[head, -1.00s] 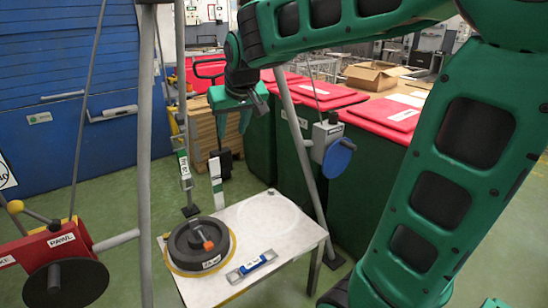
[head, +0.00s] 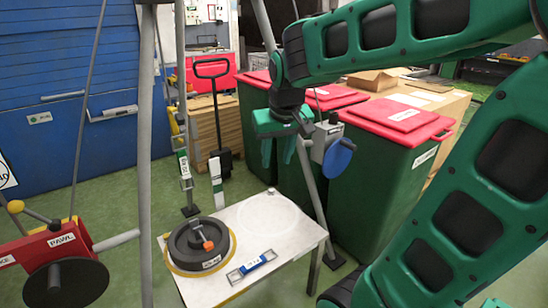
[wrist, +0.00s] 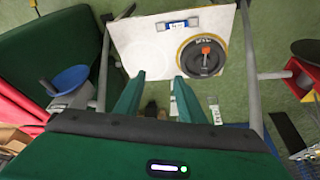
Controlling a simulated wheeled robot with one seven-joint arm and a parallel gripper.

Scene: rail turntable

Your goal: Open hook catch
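My gripper (head: 273,160) hangs fingers-down above the back of the white table (head: 290,238), left of the blue-disc winch. In the wrist view my gripper (wrist: 158,78) shows two green fingers well apart, with nothing gripped. A small dark block (wrist: 151,108) shows between and below the fingers; I cannot tell what it is. A black round weight (head: 186,252) with an orange piece on top rests on the table; it also shows in the wrist view (wrist: 187,60). I cannot make out the hook catch for certain in either view.
A blue-and-white level (head: 252,265) lies on the table. A grey winch with a blue disc (head: 338,157) is on a leg to the right. A red unit labelled PAWL (head: 62,241) is at left. Grey poles and a cable stand nearby. Red-lidded green bins (head: 390,160) stand behind.

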